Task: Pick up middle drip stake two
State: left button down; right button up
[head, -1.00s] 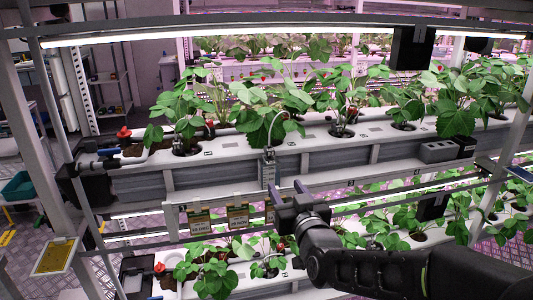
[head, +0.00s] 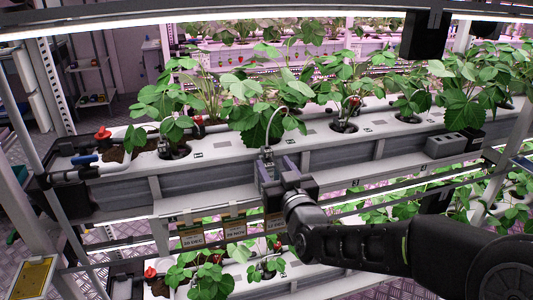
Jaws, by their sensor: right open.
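A drip stake (head: 267,152) with a thin pale tube (head: 284,110) arching over it stands at the front edge of the middle white gutter, in a small grey holder. My right gripper (head: 276,166) is open, pointing away from me at the stake's holder. Its fingers appear to be at either side of the holder's lower part, which they partly hide. I cannot tell whether they touch it. My left gripper is out of view.
Strawberry plants (head: 262,118) grow in the gutter (head: 225,146) behind the stake. Date cards (head: 234,229) hang below it. A lower plant row (head: 205,275) lies beneath.

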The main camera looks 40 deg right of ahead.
aim_at(269, 156)
jog(key=shift+w+d+r+p, duration=0.1)
jog(key=shift+w+r+p, duration=0.1)
jog(key=shift+w+p, duration=0.2)
jog(key=shift+w+d+f+p, duration=0.15)
jog(key=shift+w+d+p, duration=0.05)
jog(key=shift+w+p, duration=0.25)
jog(key=shift+w, duration=0.1)
jog(key=shift+p+x, duration=0.6)
jog(key=shift+x, duration=2)
jog(key=shift+d, duration=0.1)
jog(key=shift+c, duration=0.6)
grip_shut()
